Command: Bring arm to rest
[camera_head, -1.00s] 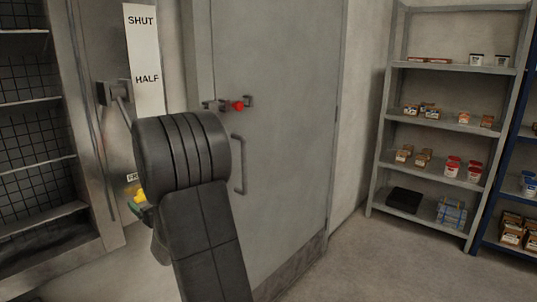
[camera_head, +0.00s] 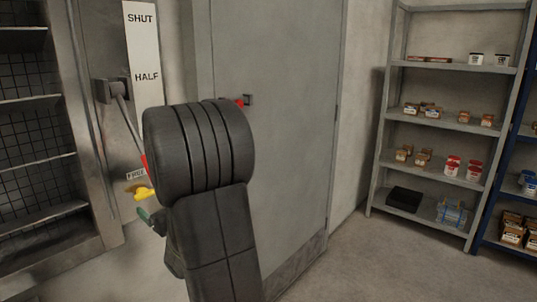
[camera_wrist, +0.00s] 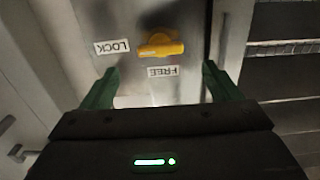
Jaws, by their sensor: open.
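My gripper (camera_wrist: 158,90) is open and empty in the wrist view, its two green fingers apart. Between and beyond them is a yellow knob (camera_wrist: 160,46) on a metal panel, with a LOCK label (camera_wrist: 112,47) to its left and a FREE label (camera_wrist: 162,71) just below, both upside down. In the head view the yellow knob (camera_head: 143,192) shows just left of my dark arm, which hides most of the gripper; one green finger (camera_head: 144,214) shows below the knob. No contact with the knob is visible.
A lever (camera_head: 128,125) with a red end hangs beside the SHUT/HALF plate (camera_head: 145,75). A grey door (camera_head: 285,120) stands behind my arm, its red latch (camera_head: 240,102) partly hidden.

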